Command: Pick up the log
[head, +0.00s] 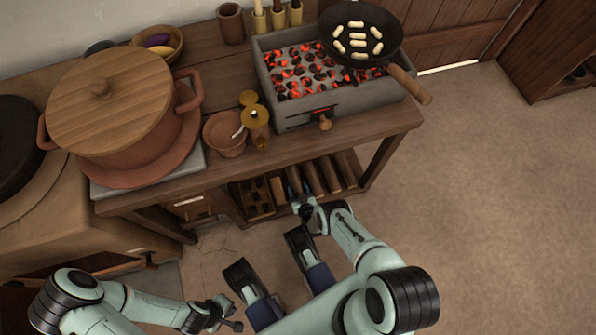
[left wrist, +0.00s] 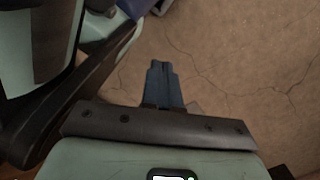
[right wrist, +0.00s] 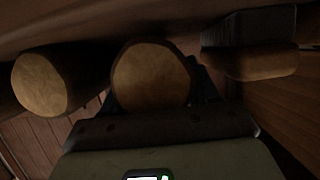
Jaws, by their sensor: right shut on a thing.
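Logs (head: 328,175) lie side by side on the low shelf under the wooden table, their ends facing out. My right gripper (head: 294,187) reaches into this shelf. In the right wrist view, a log (right wrist: 152,80) with a pale round end sits between the fingers, and the gripper is shut on it. The log is still within the shelf space, and its far part is hidden. My left gripper (left wrist: 163,70) is empty, its blue fingers together above the floor. In the head view it hangs low at the left.
Another log (right wrist: 42,82) lies left of the held one; a dark block (right wrist: 250,28) is at right. Above, the table carries a brazier of glowing coals (head: 290,75), a frying pan (head: 350,25), a big lidded pot (head: 110,100) and a clay cup (head: 225,135).

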